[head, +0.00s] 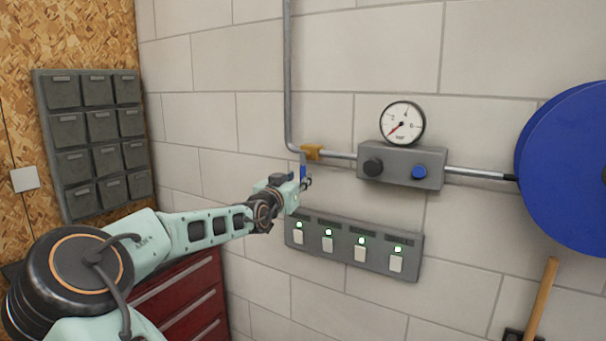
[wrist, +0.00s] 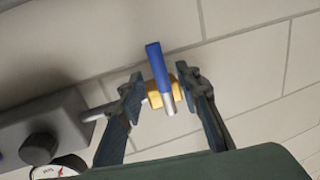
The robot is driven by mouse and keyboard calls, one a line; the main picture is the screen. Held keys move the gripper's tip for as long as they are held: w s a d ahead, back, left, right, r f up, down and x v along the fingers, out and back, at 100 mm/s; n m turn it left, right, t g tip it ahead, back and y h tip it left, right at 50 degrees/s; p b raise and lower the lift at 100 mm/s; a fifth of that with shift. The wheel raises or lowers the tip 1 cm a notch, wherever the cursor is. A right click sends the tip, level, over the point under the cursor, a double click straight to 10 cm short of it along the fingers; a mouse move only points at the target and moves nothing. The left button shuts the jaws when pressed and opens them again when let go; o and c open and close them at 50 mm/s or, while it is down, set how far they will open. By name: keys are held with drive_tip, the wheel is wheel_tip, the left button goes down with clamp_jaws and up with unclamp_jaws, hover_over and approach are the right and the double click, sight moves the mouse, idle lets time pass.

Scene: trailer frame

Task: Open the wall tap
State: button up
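The wall tap has a brass body (head: 313,152) on the metal pipe, and its blue lever (head: 303,171) hangs down from it, across the pipe. My gripper (head: 307,183) is close to the lever's lower end in the head view, partly hidden by its own wrist. In the wrist view my gripper (wrist: 160,80) has its two fingers apart, one on each side of the blue lever (wrist: 155,62). Gaps show between the fingers and the lever, so it is not held. The brass body (wrist: 177,94) shows behind, between the fingers.
A grey box (head: 400,166) with a black knob, a blue knob and a pressure gauge (head: 403,123) sits right of the tap. A switch panel (head: 352,248) is below. A blue hose reel (head: 570,165) is far right. Grey bins (head: 95,140) hang at left.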

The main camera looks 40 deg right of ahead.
sight(302, 176)
drive_tip(key=shift+p+x, duration=0.45)
drive_tip(key=shift+x, duration=1.75)
clamp_jaws()
